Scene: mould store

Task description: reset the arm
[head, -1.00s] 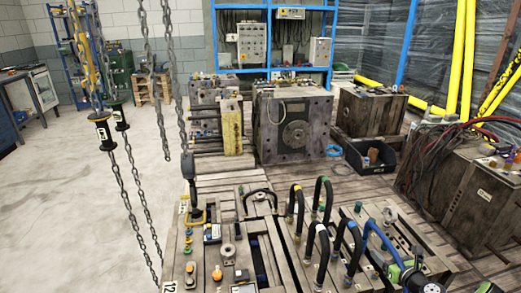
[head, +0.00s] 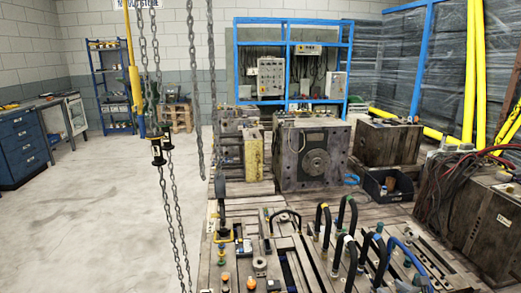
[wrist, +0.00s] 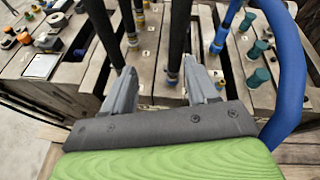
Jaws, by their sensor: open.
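My gripper (wrist: 160,68) shows in the wrist view with its two grey fingers apart. Nothing is clearly held between them. A black hose (wrist: 180,35) rises beyond the fingers, and I cannot tell how close it is. A blue hose (wrist: 290,75) curves past the right side of the gripper. Wooden planks with several fittings lie beyond and below the fingers. In the head view my gripper cannot be made out.
A slatted wooden bench (head: 285,222) carries several looped black hoses (head: 345,220). Chains (head: 205,90) hang at its left. A large metal mould (head: 310,155) stands behind it, with a dark bin (head: 388,184) to the right. The floor (head: 90,215) at left is clear.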

